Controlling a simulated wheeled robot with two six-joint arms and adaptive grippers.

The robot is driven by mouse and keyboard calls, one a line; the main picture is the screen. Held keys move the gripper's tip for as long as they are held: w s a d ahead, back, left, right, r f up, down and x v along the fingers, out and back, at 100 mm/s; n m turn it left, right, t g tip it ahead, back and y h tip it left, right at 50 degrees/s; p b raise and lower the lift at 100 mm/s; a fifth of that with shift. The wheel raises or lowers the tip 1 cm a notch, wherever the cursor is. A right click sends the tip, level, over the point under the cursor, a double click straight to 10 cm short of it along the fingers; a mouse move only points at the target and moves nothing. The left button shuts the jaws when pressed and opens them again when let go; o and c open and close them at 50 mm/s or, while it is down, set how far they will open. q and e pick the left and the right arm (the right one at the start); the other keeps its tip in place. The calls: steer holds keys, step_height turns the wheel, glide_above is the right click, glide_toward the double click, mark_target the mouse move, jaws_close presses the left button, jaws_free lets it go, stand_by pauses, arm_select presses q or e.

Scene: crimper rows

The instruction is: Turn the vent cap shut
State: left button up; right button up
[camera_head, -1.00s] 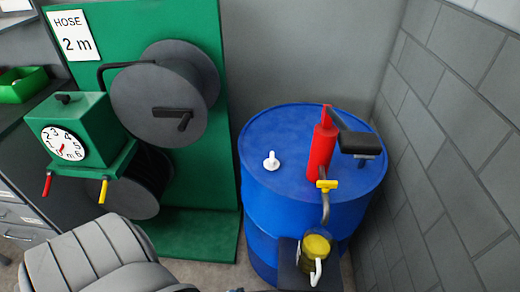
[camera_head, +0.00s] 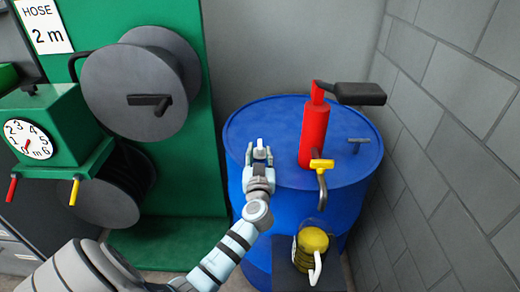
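The small white vent cap (camera_head: 260,143) stands upright on the left part of the blue drum's top (camera_head: 285,115). My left gripper (camera_head: 259,154) reaches in from the lower left, over the drum's front rim. It looks open, with its fingertips at either side of the cap's lower part. The cap's top shows between and beyond the fingers, and its base is hidden by them. I cannot tell whether the fingers touch it. My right gripper is not in view.
A red hand pump (camera_head: 315,135) with a black lever grip (camera_head: 360,93) and yellow-collared spout stands right of the cap. A small grey T-handle (camera_head: 358,141) sits further right. A jug (camera_head: 313,240) is below the spout. A green hose-reel stand (camera_head: 175,215) is left.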

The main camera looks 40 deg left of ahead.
arm_select(q)
steer(key=shift+x, duration=1.2)
steer(key=shift+c, duration=0.4)
jaws_close()
